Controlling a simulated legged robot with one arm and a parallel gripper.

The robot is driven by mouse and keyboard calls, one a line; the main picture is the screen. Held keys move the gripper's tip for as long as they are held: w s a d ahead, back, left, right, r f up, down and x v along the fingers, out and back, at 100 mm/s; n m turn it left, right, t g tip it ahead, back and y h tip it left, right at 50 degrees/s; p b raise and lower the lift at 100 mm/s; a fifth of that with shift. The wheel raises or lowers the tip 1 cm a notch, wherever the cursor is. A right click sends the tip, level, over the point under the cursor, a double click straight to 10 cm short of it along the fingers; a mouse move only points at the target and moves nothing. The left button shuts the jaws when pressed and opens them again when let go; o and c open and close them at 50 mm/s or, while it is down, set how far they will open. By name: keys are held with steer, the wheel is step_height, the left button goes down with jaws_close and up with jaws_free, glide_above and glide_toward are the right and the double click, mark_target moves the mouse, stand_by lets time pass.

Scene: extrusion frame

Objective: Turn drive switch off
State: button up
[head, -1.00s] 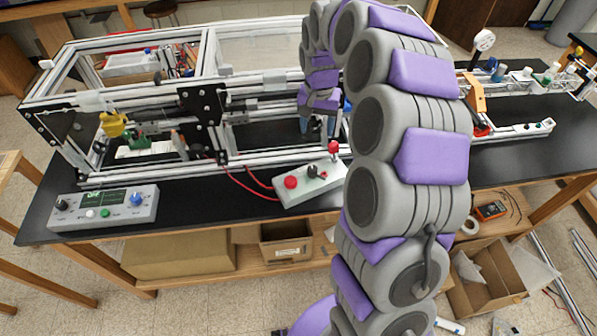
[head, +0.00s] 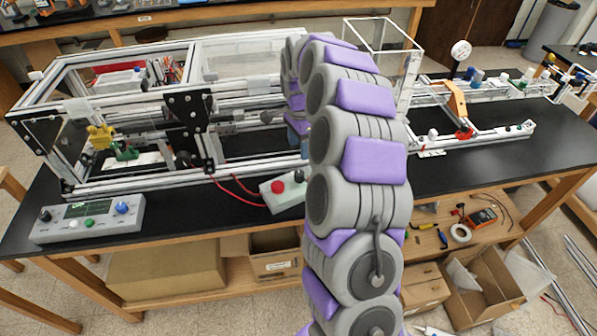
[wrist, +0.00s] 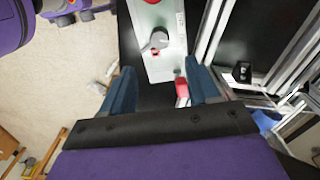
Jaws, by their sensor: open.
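The light control box (head: 268,196) sits near the front edge of the black bench, with a red button (head: 278,187) and a black knob (head: 299,176). My arm hides its right part in the head view. In the wrist view the box (wrist: 166,68) shows with a grey-black knob (wrist: 158,40). A red-tipped lever (wrist: 182,90), likely the drive switch, stands between the blue fingers, nearer the right one. My gripper (wrist: 160,72) is open around it; I cannot tell whether a finger touches it.
The aluminium extrusion frame (head: 110,52) stands behind the box. Red cables (head: 236,188) run from the box to it. A second control panel (head: 88,219) with a display and knobs lies at the left. The bench top (head: 470,160) is clear at the right front.

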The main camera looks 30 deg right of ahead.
mark_target(299, 173)
step_height(299, 173, down, 11)
steer(key=shift+r+b, duration=0.1)
steer(key=shift+b, duration=0.7)
steer(key=c, duration=1)
